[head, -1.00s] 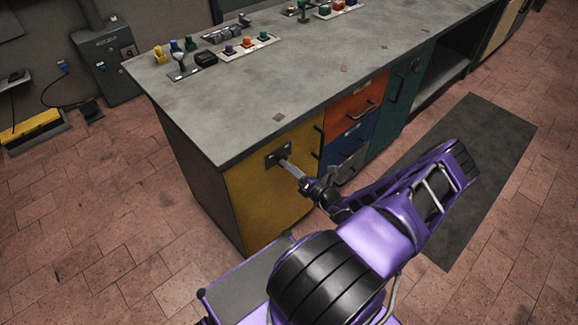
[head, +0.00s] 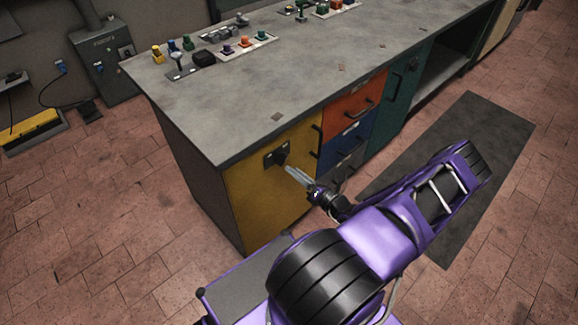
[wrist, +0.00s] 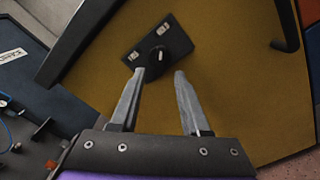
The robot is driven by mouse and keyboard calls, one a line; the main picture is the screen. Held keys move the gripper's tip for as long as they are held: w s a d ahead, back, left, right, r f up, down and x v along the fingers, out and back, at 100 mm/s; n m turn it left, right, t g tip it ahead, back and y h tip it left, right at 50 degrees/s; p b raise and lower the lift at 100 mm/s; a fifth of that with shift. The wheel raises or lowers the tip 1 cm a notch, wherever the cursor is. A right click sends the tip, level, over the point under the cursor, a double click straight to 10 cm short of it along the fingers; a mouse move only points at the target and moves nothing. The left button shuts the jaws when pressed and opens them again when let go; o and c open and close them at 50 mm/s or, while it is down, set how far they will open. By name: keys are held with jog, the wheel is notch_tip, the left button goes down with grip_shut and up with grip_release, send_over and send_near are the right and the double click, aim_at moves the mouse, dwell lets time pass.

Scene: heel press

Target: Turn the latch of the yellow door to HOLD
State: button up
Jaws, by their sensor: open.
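The yellow door (head: 262,193) is on the near end of the workbench front and looks closed. Its latch (head: 280,157) is a black plate with a dark knob near the door's top edge. In the wrist view the latch (wrist: 158,55) shows a round black knob with a pale mark, between two small light labels too small to read. My gripper (head: 290,170) is just in front of the latch. In the wrist view my gripper (wrist: 162,75) is open, its two fingers apart with nothing between them, tips just short of the knob.
The yellow door's black handle (wrist: 286,25) is right of the latch. Orange (head: 352,105), blue and grey drawers are beside the door. The grey worktop (head: 260,90) overhangs above, with several coloured controls on it. A dark mat (head: 490,135) lies on the tiled floor.

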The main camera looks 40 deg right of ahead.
jog(key=s+d, duration=0.1)
jog(key=s, duration=1.2)
dwell(0.4)
